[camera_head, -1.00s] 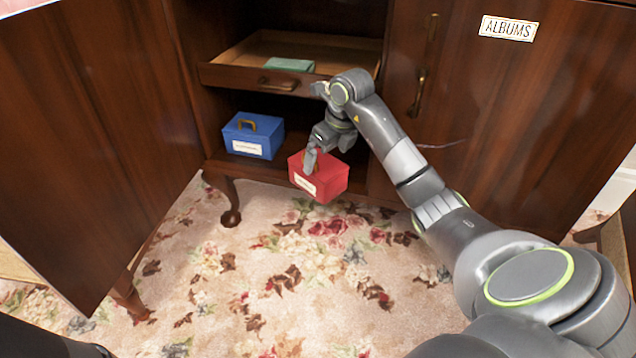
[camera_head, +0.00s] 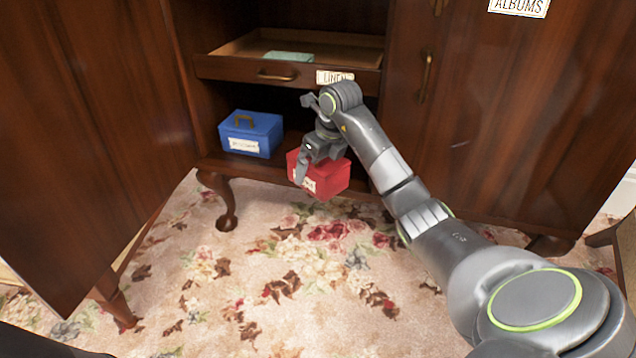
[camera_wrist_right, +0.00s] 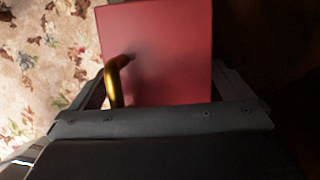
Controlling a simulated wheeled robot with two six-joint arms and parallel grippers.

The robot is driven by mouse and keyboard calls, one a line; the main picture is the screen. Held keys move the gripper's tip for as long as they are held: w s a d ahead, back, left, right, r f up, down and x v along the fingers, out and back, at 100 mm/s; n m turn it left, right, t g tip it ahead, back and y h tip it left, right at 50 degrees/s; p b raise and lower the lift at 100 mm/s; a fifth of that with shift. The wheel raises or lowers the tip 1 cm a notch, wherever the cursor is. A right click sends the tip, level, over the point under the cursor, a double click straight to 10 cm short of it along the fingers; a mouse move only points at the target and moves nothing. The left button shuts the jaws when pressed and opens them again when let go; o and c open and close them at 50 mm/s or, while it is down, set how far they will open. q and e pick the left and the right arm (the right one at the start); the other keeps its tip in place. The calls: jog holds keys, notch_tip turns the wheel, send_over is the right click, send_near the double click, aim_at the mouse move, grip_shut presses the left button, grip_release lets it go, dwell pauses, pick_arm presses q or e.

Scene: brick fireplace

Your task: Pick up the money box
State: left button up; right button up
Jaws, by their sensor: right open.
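A red box (camera_head: 326,182) with a gold handle (camera_wrist_right: 117,80) is at the front edge of the lower cabinet shelf and seems to jut past it. Its white label is mostly covered by my gripper. A blue box (camera_head: 251,133) with a gold handle stands on the shelf to its left; its label is too small to read. I cannot tell by label which is the money box. My right gripper (camera_head: 314,166) is open over the red box. In the right wrist view, the handle stands between its spread fingers (camera_wrist_right: 168,92), nearer the left one. My left gripper is out of view.
A pulled-out drawer (camera_head: 232,68) labelled LINEN holds a flat green item (camera_head: 289,56) above the boxes. An open cabinet door (camera_head: 75,150) stands at left. A closed door (camera_head: 510,120) labelled ALBUMS is at right. Floral carpet (camera_head: 250,290) lies clear in front.

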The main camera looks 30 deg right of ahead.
jog(key=shift+c, duration=0.3)
jog(key=c, duration=1)
jog(key=shift+r, duration=0.1)
